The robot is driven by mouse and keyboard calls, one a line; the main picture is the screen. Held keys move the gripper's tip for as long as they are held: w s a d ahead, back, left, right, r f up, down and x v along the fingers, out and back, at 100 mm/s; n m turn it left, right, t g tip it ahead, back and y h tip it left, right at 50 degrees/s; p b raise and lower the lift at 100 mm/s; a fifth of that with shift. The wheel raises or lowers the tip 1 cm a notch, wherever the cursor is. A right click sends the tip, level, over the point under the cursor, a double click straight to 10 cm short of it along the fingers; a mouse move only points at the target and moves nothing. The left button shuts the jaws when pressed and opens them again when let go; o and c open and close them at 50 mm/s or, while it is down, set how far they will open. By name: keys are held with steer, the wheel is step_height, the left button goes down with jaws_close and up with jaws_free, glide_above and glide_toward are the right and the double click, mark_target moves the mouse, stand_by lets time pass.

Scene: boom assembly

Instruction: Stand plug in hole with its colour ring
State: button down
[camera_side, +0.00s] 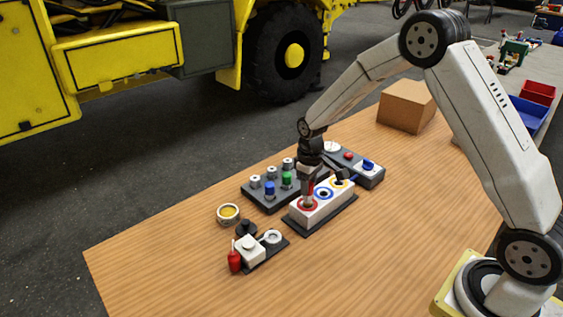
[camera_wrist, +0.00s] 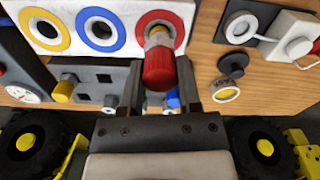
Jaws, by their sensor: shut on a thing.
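The white block (camera_side: 329,201) on a dark base has three ringed holes: a red ring (camera_side: 306,205), a blue ring (camera_side: 323,193) and a yellow ring (camera_side: 340,181). The rings also show along the top of the wrist view, with the red ring (camera_wrist: 171,18) nearest my gripper. My gripper (camera_wrist: 161,78) is shut on the red plug (camera_wrist: 159,66). In the side view, my gripper (camera_side: 309,179) is above the red-ringed hole, with the red plug (camera_side: 310,188) upright below it. The plug's metal end is at the red-ringed hole; I cannot tell its depth.
A dark rack (camera_side: 262,202) beside the block holds a blue plug (camera_side: 270,188), a green plug (camera_side: 287,179) and several silver posts. A switch panel (camera_side: 369,179) stands behind. The front table is clear.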

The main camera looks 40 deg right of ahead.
steer(key=shift+f, duration=0.95)
stand_by(0.4)
steer(key=shift+c, duration=1.1)
jaws_free()
steer(key=shift+r, duration=3.5)
